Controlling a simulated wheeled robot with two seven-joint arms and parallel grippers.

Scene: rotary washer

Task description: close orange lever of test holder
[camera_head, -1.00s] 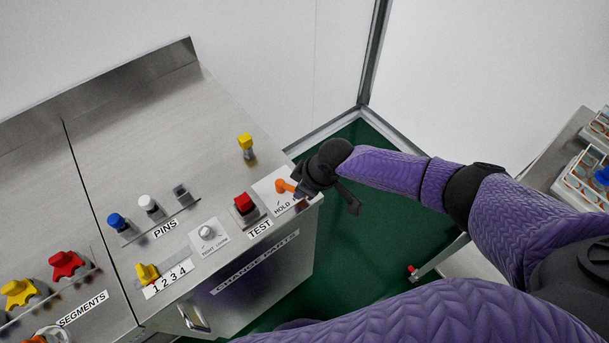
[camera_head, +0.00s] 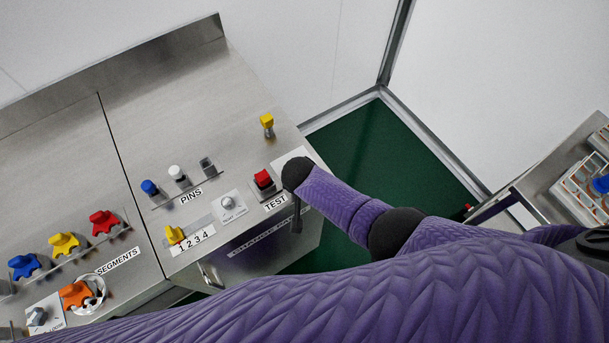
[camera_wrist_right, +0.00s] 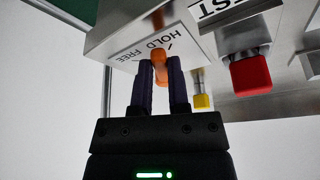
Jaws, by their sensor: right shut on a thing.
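The orange lever (camera_wrist_right: 159,67) of the test holder sits on a white plate (camera_wrist_right: 130,50) marked HOLD and FREE in the right wrist view. My right gripper (camera_wrist_right: 161,78) has its two dark fingers on either side of the lever and is shut on it. In the head view the lever is hidden behind my right wrist, and only a corner of the white plate (camera_head: 291,155) shows. My left gripper is not in view.
The red TEST knob (camera_head: 263,179) stands beside the plate; it also shows in the right wrist view (camera_wrist_right: 250,74). A yellow knob (camera_head: 267,122) stands farther back. Blue and white PINS knobs (camera_head: 177,173) are to the left. Green floor (camera_head: 365,150) lies beyond the panel's right edge.

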